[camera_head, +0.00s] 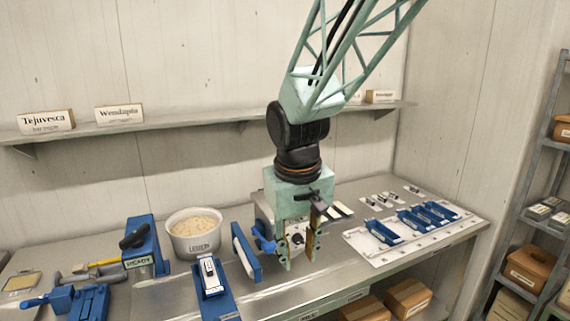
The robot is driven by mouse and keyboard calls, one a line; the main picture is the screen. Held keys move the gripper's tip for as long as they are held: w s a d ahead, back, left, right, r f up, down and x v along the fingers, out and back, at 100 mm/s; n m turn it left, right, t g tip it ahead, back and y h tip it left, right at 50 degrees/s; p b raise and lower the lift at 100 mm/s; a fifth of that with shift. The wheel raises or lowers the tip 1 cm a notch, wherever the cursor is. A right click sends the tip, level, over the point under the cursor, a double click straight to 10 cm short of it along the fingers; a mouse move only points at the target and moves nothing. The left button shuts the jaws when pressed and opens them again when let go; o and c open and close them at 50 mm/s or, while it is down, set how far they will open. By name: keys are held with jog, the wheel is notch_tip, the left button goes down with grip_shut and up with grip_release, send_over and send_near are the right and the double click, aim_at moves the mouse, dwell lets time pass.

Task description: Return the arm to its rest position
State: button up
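My arm hangs down from the top of the view over the middle of the metal bench (262,303). My gripper (298,258) points downward in front of a grey machine with a dark knob. Its two fingers stand apart, and nothing shows held between them. Whether the fingertips touch anything below cannot be told. The gripper and wrist hide part of the machine.
A white tub (194,246) of pale grains, a blue holder (147,245) marked READY and a blue stand (213,285) are left of my gripper. A white board (398,251) with several blue trays lies right. A wall shelf (200,130) runs behind my arm.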

jog(key=s+d+r+m+b, duration=0.2)
jog(key=s+d+r, duration=0.6)
jog(key=s+d, duration=0.45)
jog(key=s+d+m+t, duration=0.1)
jog(key=s+d, duration=0.1)
jog(key=s, duration=0.7)
jog(key=s+d+m+b, duration=0.1)
jog(key=s+d, duration=0.2)
jog(key=s, duration=0.7)
jog(key=shift+s+d+r+t, duration=0.2)
jog(key=shift+s+d+t, duration=0.1)
jog(key=shift+d+t, duration=0.1)
jog(key=shift+d+m, duration=0.1)
jog(key=shift+m, duration=0.2)
dwell(1.1)
jog(key=shift+f, duration=0.1)
dwell(0.8)
notch_tip(320, 180, down, 5)
jog(key=b, duration=0.5)
jog(key=shift+r, duration=0.2)
dwell(1.2)
